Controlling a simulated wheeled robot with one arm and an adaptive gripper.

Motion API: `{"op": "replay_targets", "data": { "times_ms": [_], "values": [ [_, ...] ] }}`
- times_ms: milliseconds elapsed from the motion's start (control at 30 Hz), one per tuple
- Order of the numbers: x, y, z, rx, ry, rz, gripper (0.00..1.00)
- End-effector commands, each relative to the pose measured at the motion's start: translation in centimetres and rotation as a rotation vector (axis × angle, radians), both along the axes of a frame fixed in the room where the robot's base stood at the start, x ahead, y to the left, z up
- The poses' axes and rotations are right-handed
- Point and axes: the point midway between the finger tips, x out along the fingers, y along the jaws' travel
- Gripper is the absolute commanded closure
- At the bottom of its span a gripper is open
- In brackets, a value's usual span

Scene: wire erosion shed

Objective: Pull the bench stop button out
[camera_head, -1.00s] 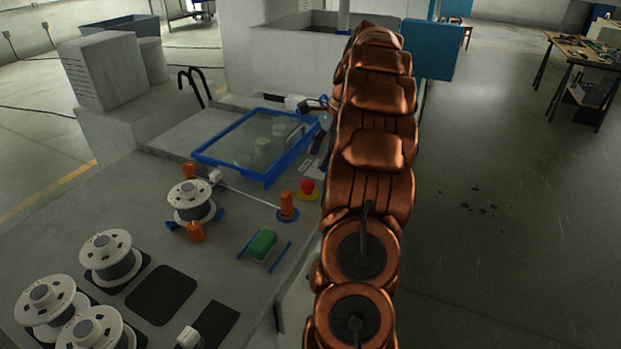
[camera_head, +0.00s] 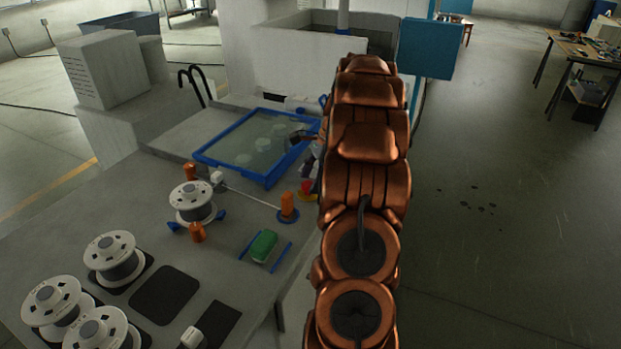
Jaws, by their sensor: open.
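The bench stop button (camera_head: 305,187) is a small red knob on a yellow base. It sits at the right edge of the grey bench, just right of an orange post. It is now partly covered, and only slivers of red and yellow show. My gripper (camera_head: 308,168) is open, small in the picture, just above the button and beside my copper arm. The fingertips are too small and too hidden to tell whether they touch the button.
A blue-framed clear-lidded tray (camera_head: 255,146) lies just behind the button. An orange post (camera_head: 288,208), a wire spool (camera_head: 193,202) and a green block (camera_head: 264,246) between blue rails stand on the bench (camera_head: 215,262). Open floor lies to the right.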

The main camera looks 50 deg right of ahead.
Motion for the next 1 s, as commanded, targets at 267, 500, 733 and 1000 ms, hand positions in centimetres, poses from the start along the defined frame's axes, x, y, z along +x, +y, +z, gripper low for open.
{"op": "replay_targets", "data": {
  "times_ms": [267,500,733,1000],
  "values": [
    [0.02,0.10,-0.18,0.000,0.001,0.000,0.36],
    [0.00,0.11,-0.18,0.002,0.001,0.001,0.56],
    [0.00,0.11,-0.18,0.002,0.001,0.001,0.80],
    [-0.01,0.12,-0.19,0.002,0.001,0.001,1.00]
  ]
}}
